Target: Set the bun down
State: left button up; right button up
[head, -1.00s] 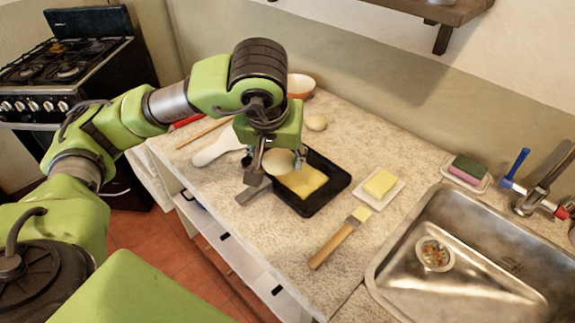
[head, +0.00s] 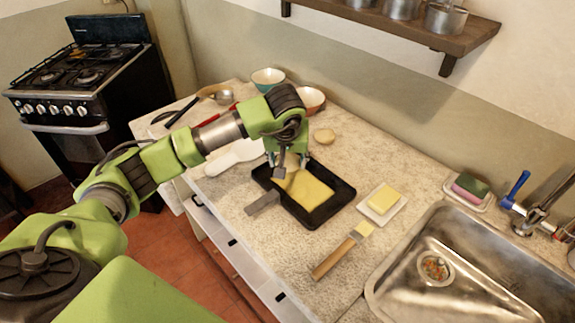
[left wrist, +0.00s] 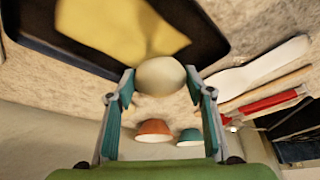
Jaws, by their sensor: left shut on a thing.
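My left gripper (head: 290,170) is over the back left part of a black pan (head: 334,215) with a yellow slab (head: 308,190) in it. In the left wrist view a round pale bun (left wrist: 160,76) sits between the fingertips of my left gripper (left wrist: 161,84), which is shut on it. The pan (left wrist: 215,40) and the yellow slab (left wrist: 120,28) show beyond the bun there. In the head view the held bun is mostly hidden by the gripper. A second pale bun (head: 324,135) lies on the counter behind the pan. My right gripper is not in view.
Butter (head: 384,199) on a white dish and a wooden brush (head: 340,252) lie right of the pan. A white spatula (head: 235,158) lies to its left. Bowls (head: 268,78) stand at the back. The sink (head: 470,270) is at the right.

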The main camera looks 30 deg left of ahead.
pick_arm(q)
notch_tip(320, 180, down, 2)
jog(key=shift+s+f+p, duration=0.1)
jog(key=shift+p, duration=0.45)
jog(key=shift+f, duration=0.25)
jog(key=shift+f, duration=0.2)
jog(key=o, duration=1.1)
jog(key=shift+r, duration=0.15)
